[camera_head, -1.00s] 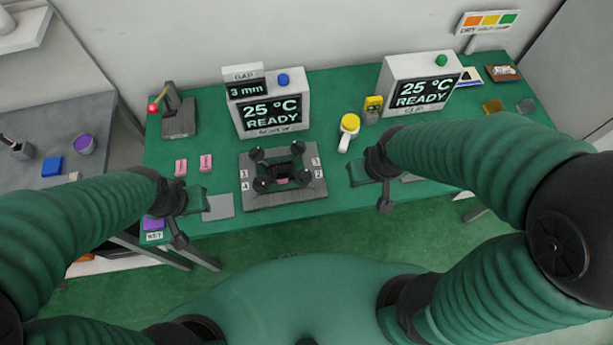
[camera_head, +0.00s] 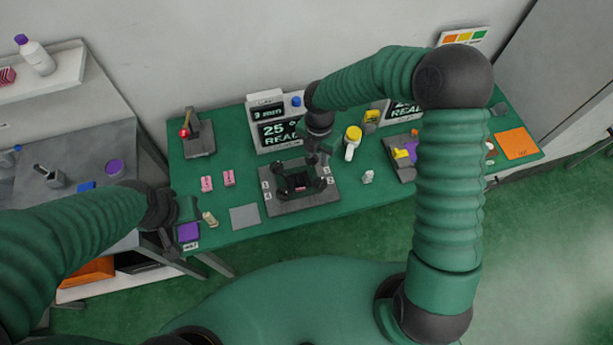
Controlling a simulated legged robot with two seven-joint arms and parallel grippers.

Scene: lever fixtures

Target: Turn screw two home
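The dark screw fixture (camera_head: 299,204) lies on the green table, with a pink piece (camera_head: 300,188) in its middle and dark round screw heads at its corners. Its number tags show 3 and 4 on the left, 1 and 2 on the right. Screw two (camera_head: 322,182) appears as a dark knob at the front right corner. My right gripper (camera_head: 318,155) points down over the fixture's back right corner and hides part of it. I cannot tell whether it touches a screw or how its fingers stand. My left gripper (camera_head: 178,228) hangs left of the fixture, away from it; its finger opening is unclear.
A gap display (camera_head: 268,112) reading 3 mm sits on the screw station (camera_head: 255,130) behind the fixture. A red-knobbed lever (camera_head: 198,140), pink blocks (camera_head: 207,184), a grey plate (camera_head: 245,216) and a yellow-topped tool (camera_head: 352,140) stand around it. My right arm hides much of the clip station.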

